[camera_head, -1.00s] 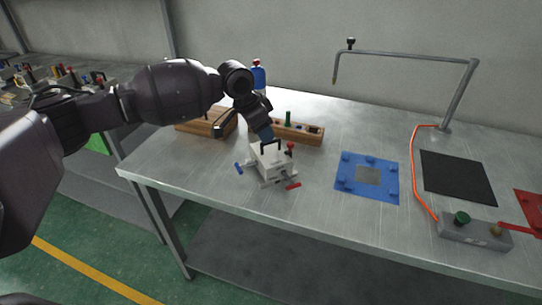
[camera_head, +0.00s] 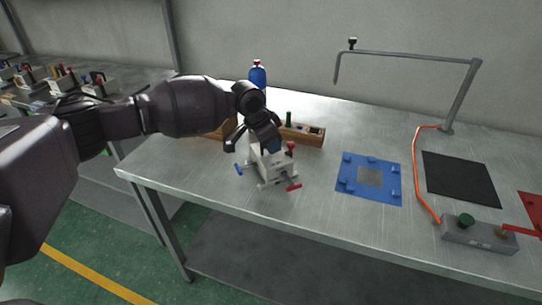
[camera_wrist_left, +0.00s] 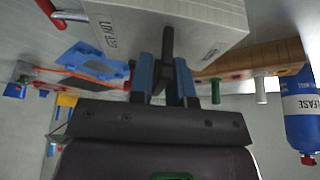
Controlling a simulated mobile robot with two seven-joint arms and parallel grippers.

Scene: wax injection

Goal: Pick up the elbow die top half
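The elbow die (camera_head: 266,166) is a white block with red and blue handles near the front edge of the table. Its top half (camera_wrist_left: 205,20) shows in the left wrist view as a white block with lettering on its side and a black handle (camera_wrist_left: 168,60). My left gripper (camera_head: 271,147) is over the die and hides part of its top. In the wrist view its blue fingertips (camera_wrist_left: 163,72) stand on either side of the black handle, with a small gap visible at one side. The seam between the die halves is too small to make out. My right gripper is not in view.
A wooden holder (camera_head: 303,134) and a blue bottle (camera_head: 257,76) stand behind the die. A blue mat (camera_head: 349,187), a black mat (camera_head: 460,178) and a grey control box (camera_head: 477,234) lie to the right. A metal arm (camera_head: 410,55) overhangs the back right.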

